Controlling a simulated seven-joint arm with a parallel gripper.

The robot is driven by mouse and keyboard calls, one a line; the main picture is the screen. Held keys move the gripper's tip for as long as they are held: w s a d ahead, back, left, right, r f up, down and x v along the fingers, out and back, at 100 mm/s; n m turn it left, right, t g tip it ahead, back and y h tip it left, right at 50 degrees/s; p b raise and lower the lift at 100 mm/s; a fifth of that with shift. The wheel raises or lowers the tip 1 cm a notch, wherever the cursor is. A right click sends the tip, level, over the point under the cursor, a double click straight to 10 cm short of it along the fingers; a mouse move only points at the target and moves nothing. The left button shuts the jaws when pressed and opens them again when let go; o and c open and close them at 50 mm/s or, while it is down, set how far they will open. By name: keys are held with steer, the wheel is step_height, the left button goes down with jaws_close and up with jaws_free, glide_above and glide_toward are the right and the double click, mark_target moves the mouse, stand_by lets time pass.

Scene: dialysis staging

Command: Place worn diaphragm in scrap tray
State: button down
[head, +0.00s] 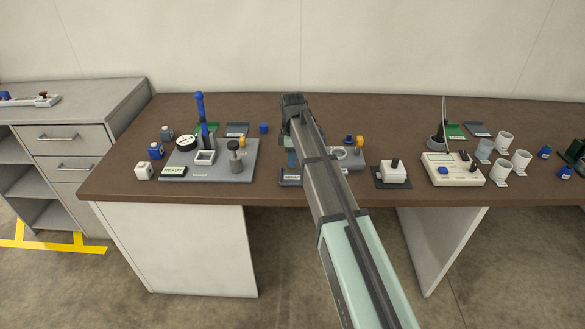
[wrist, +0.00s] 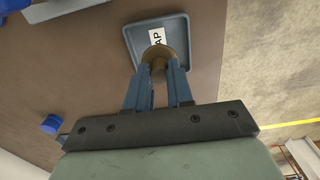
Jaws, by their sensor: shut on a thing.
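In the wrist view my gripper (wrist: 160,72) is shut on a brownish round piece, the worn diaphragm (wrist: 157,54). The piece overlaps the blue-grey scrap tray (wrist: 136,44), whose white label shows only the letters "AP". The piece appears over the tray's near part; I cannot tell whether it touches the tray floor. No other item shows in the tray. In the head view my arm covers the middle of the bench, and the fingers and held piece cannot be made out.
The brown bench (head: 110,175) holds a grey fixture plate (head: 235,172) left of my arm and a white block (head: 394,172) to its right. A cream box (head: 452,170) and white cups (head: 503,142) stand farther right. A blue knob (wrist: 51,124) shows in the wrist view.

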steer(key=shift+f, duration=1.95)
steer(key=shift+f, duration=0.1)
steer(key=c, duration=1)
jaws_free()
step_height(320, 180, up, 12)
steer(key=shift+r, duration=0.1)
steer(key=shift+s, duration=0.1)
